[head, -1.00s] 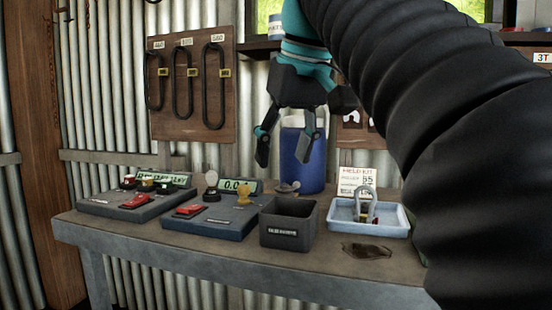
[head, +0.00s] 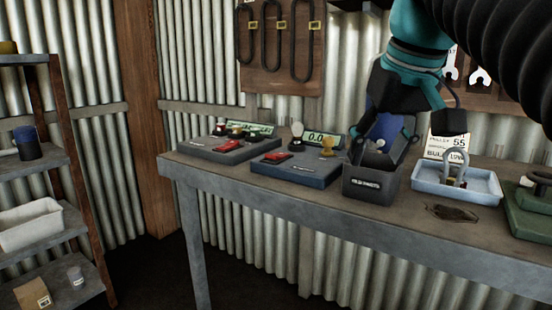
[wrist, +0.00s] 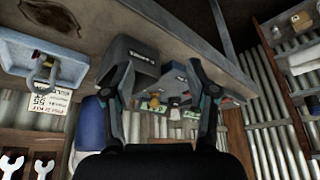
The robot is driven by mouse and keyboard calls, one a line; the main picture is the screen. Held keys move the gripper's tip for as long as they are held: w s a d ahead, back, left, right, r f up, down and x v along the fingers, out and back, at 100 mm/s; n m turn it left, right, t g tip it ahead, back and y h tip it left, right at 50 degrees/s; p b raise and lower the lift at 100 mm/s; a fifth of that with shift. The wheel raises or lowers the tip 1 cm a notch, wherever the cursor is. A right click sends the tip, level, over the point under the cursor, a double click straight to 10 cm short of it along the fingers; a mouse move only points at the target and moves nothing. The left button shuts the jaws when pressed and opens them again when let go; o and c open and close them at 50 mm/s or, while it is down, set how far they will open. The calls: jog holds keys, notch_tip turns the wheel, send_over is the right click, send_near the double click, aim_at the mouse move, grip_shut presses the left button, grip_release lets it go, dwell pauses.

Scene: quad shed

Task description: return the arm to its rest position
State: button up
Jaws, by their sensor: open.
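My gripper (head: 384,150) is at the end of my teal and black arm, in front of the blue drum and above or behind the dark grey bin (head: 372,183) in the head view. Its exact distance from the bin is unclear there. In the wrist view my gripper (wrist: 165,85) has its two fingers spread wide with nothing between them. The dark bin (wrist: 131,65) and the bench devices show beyond the fingers.
The bench (head: 300,205) carries two grey-blue devices, the left one (head: 225,150) and the right one (head: 290,168), a pale blue tray (head: 480,192) holding a shackle, and a green case (head: 530,215). A shelf rack (head: 75,165) stands left. Open floor lies between.

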jog(key=s+f, duration=0.3)
jog(key=f, duration=0.7)
jog(key=s+f, duration=0.3)
jog(key=f, duration=0.8)
jog(key=s+f+m, duration=0.1)
jog(key=s+f, duration=0.2)
jog(key=f, duration=0.7)
jog(key=shift+s+a+f+t+h, duration=0.25)
jog(key=shift+a+f+t+h, duration=0.05)
jog(key=shift+a+t, duration=0.1)
